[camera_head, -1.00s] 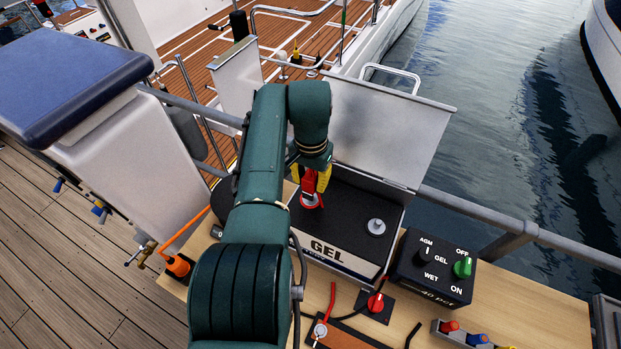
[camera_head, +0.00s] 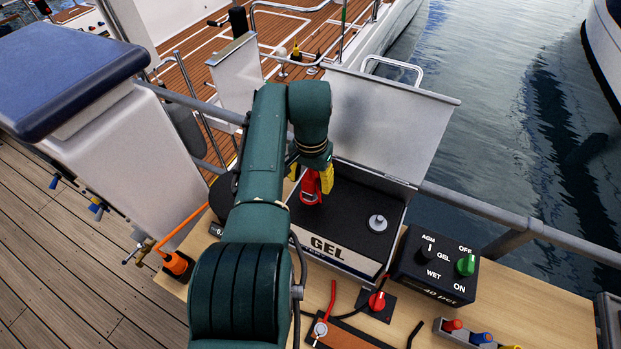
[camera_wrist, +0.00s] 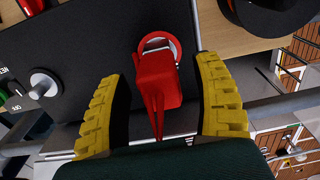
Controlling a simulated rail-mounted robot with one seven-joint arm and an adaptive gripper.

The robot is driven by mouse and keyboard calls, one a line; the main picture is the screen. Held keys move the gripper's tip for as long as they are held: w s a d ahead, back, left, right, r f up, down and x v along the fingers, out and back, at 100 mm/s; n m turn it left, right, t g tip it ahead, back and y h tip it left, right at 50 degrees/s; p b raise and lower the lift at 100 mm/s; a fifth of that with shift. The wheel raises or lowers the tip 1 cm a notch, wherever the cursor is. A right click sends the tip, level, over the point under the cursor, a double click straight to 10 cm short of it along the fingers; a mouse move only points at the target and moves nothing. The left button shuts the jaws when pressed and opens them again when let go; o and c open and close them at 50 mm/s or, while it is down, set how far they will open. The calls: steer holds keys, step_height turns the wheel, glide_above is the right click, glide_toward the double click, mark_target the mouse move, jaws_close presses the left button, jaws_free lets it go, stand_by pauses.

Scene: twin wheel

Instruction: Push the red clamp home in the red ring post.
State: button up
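The red clamp (camera_wrist: 157,82) is between the two yellow fingers of my gripper (camera_wrist: 167,62) in the wrist view, with a visible gap on each side. Its red cable trails back toward my palm. Beyond its body is a red ring around a pale round post (camera_wrist: 158,45) on the black battery top; whether the clamp is fully seated there I cannot tell. In the head view the clamp (camera_head: 311,187) is below my gripper (camera_head: 314,178), over the left part of the battery top; the post is hidden there.
The battery box labelled GEL (camera_head: 330,247) has an upright grey lid (camera_head: 388,115) behind it. A second post (camera_head: 377,223) stands to the right, bare. A black switch box (camera_head: 433,267) and a red knob (camera_head: 377,301) are nearby. A railing runs behind the bench.

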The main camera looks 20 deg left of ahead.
step_height(320, 180, up, 8)
steer(key=shift+f, duration=0.25)
stand_by(0.6)
